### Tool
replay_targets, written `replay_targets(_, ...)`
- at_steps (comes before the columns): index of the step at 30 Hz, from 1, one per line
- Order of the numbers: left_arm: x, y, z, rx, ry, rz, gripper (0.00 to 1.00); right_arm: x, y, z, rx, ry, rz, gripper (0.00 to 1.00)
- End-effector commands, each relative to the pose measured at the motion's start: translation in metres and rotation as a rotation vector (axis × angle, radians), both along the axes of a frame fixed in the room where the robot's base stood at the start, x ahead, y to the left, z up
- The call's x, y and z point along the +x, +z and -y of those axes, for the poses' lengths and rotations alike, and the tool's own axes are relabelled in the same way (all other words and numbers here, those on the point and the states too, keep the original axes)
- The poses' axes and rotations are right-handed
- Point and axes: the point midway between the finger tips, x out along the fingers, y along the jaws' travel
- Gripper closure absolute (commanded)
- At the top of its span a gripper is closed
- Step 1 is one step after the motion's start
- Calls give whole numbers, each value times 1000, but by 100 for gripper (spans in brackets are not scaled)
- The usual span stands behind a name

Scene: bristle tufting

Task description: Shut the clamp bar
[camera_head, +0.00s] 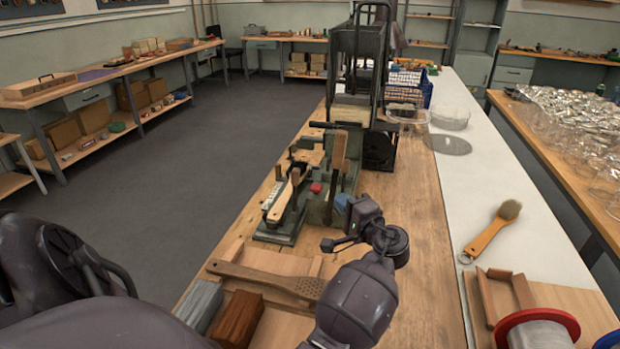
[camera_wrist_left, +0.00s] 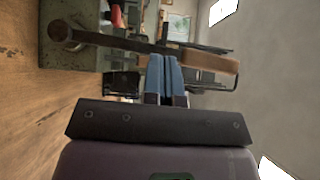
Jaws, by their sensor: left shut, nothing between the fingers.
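The clamp bar (camera_head: 338,152), a dark lever with a wooden handle, stands raised, close to upright, on the green-grey fixture (camera_head: 270,237). In the left wrist view the clamp bar (camera_wrist_left: 208,61) crosses the picture, with its round dark end at left and its wooden handle at right. My left gripper (camera_head: 343,203) is at the near right side of the fixture, with its blue fingertips (camera_wrist_left: 164,75) together and empty. In the wrist view the tips overlap the bar near the handle's lower end; I cannot tell whether they touch it. My right gripper is not in view.
A pale brush body (camera_head: 279,203) sits in the fixture, near a red piece (camera_head: 316,188). A tall dark frame (camera_head: 358,70) stands behind. A perforated wooden paddle (camera_head: 265,278) and blocks lie in front. A brush (camera_head: 492,232) lies right; bare bench (camera_head: 420,260) separates it from my gripper.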

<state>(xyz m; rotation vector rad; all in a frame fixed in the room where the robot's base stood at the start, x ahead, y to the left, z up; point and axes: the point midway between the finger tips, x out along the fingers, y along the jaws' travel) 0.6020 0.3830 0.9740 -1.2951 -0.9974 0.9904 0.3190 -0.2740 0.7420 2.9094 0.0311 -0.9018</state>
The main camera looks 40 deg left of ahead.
Motion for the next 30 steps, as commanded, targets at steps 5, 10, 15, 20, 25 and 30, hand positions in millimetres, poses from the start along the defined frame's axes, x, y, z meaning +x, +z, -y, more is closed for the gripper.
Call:
replay_targets(5,0,1,0,2,1,0,100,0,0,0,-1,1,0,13)
replay_targets(10,0,0,0,1,1,-1,100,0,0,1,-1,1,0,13)
replay_targets(15,3,1,-9,2,1,0,100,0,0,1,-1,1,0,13)
replay_targets(20,9,2,-31,3,2,0,100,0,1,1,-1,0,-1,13)
replay_targets(25,18,3,-60,3,2,0,100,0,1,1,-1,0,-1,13)
replay_targets(30,26,4,-89,3,2,1,100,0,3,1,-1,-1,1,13)
